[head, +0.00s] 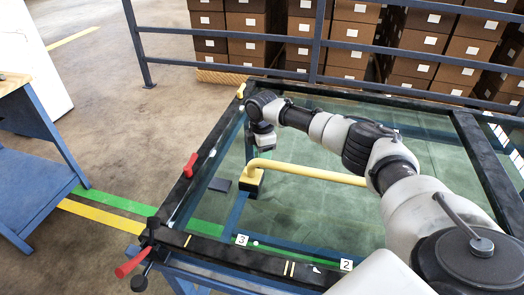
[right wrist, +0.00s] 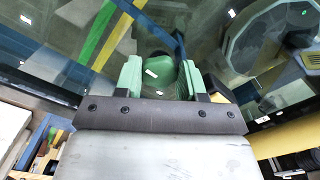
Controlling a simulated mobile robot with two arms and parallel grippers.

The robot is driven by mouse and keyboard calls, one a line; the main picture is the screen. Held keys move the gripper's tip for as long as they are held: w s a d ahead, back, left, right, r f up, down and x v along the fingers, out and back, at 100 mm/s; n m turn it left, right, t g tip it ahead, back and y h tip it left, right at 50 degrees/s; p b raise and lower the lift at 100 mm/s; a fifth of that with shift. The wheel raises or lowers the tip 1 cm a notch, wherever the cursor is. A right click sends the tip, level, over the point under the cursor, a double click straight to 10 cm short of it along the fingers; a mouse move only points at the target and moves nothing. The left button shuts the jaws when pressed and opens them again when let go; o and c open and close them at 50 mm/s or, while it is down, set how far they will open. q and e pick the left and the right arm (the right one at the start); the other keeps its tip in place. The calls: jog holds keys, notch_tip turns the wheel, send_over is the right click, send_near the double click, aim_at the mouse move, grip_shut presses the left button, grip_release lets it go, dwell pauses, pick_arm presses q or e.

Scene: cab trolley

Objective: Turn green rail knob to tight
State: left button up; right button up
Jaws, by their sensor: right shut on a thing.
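The green rail knob (right wrist: 161,74) shows in the right wrist view between the two light green fingers of my right gripper (right wrist: 160,80). The fingers are shut on its sides. Its pointer or tight mark cannot be made out. In the head view my right gripper (head: 260,161) is over the left part of the glass-topped trolley, just above the corner of the yellow handle. There its own body hides the knob. My left gripper is not in view.
The yellow handle (head: 310,172) runs across the glass, close to my right gripper. A red lever (head: 190,165) sits on the black left rail (head: 205,150), and another red lever (head: 131,262) at the near corner. A blue bench (head: 38,185) stands left, beyond clear floor.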

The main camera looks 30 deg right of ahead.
jog(key=m+p, duration=0.1)
jog(key=p, duration=0.1)
jog(key=m+p, duration=0.1)
jog(key=m, duration=0.1)
jog(key=m+p, duration=0.1)
jog(key=p, duration=0.1)
jog(key=shift+s+a+r+m+p, duration=0.1)
jog(key=shift+r+m+p, duration=0.15)
jog(key=shift+m+p, duration=0.9)
jog(key=shift+m, duration=0.15)
jog(key=m+p, duration=0.3)
jog(key=m, duration=0.1)
jog(key=shift+a, duration=0.1)
jog(key=m+p, duration=0.2)
jog(key=m, duration=0.3)
jog(key=shift+a+f, duration=0.1)
jog(key=m+p, duration=0.2)
jog(key=m, duration=0.2)
jog(key=shift+a+m, duration=0.1)
jog(key=shift+m, duration=0.2)
jog(key=m, duration=0.5)
jog(key=shift+p, duration=0.4)
jog(key=m, duration=0.5)
jog(key=shift+w+m, duration=0.25)
jog(key=shift+m, duration=0.15)
jog(key=shift+w+m, duration=0.1)
jog(key=shift+m, duration=2.2)
